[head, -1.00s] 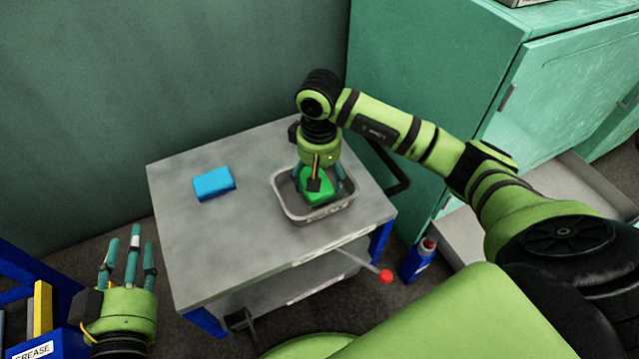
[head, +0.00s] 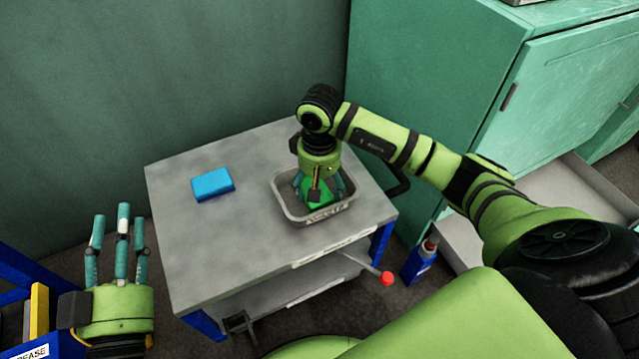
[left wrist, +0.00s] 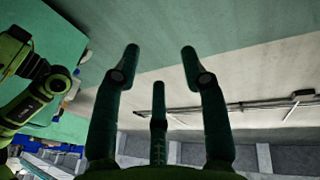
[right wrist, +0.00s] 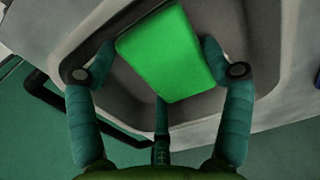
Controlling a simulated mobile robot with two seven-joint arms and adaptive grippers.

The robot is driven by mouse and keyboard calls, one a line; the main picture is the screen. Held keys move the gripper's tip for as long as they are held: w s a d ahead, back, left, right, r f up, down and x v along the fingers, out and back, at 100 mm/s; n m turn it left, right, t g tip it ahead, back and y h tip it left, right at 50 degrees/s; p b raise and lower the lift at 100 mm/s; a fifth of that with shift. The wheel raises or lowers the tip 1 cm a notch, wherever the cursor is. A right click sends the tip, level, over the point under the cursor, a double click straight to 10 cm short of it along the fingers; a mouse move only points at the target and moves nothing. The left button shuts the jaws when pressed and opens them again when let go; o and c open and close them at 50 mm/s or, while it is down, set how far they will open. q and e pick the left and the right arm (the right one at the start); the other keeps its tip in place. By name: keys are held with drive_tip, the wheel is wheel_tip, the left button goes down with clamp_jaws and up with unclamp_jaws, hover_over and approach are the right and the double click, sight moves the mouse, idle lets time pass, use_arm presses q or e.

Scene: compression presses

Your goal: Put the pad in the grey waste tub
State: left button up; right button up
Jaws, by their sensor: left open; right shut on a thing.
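The green pad (right wrist: 168,52) is between the fingers of my right gripper (right wrist: 158,65), which is shut on it. In the head view the pad (head: 318,190) is low inside the grey tub (head: 282,207), mostly hidden by the gripper. The tub's rim (right wrist: 90,35) surrounds the pad in the right wrist view. I cannot tell whether the pad touches the tub's floor. My left gripper (head: 120,235) is open and empty at the lower left, off the table's side; its spread fingers show in the left wrist view (left wrist: 160,70).
The tub stands on a grey cart top (head: 235,245). A blue block (head: 212,184) lies left of the tub, with free room around it. A red-tipped lever (head: 386,278) sticks out in front. A blue bottle (head: 418,262) and a green cabinet (head: 440,110) stand to the right.

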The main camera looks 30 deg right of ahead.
use_arm(q)
drive_tip(key=shift+d+r, duration=0.1)
drive_tip(key=shift+r, duration=0.2)
use_arm(e)
drive_tip(key=o, duration=0.9)
drive_tip(key=shift+o, duration=0.2)
